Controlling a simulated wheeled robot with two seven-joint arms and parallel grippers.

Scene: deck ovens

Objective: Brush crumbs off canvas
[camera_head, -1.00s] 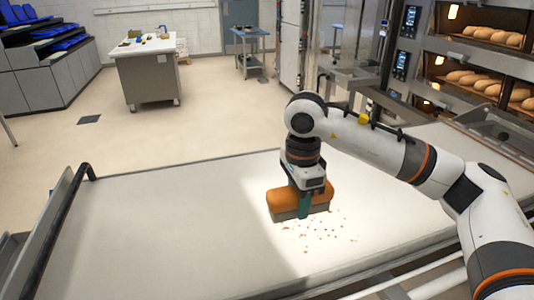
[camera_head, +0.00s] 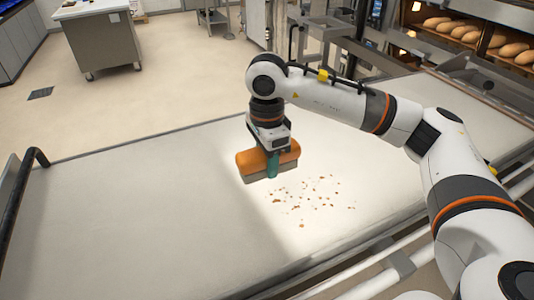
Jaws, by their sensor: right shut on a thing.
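The pale canvas (camera_head: 130,225) spans the front of the view, partly brightly lit. Brown crumbs (camera_head: 313,193) lie scattered on its lit part. My right gripper (camera_head: 272,165) is shut on an orange brush (camera_head: 248,162) with a grey lower part. The brush is just left of and beyond the crumbs, close to the canvas; I cannot tell whether it touches. My left gripper is out of view.
A black rail (camera_head: 22,195) stands along the canvas's left end, and a metal rail runs along its near right edge. Deck ovens with bread loaves (camera_head: 470,34) stand at the back right. A grey cabinet (camera_head: 100,42) stands at the back left. The canvas's left half is clear.

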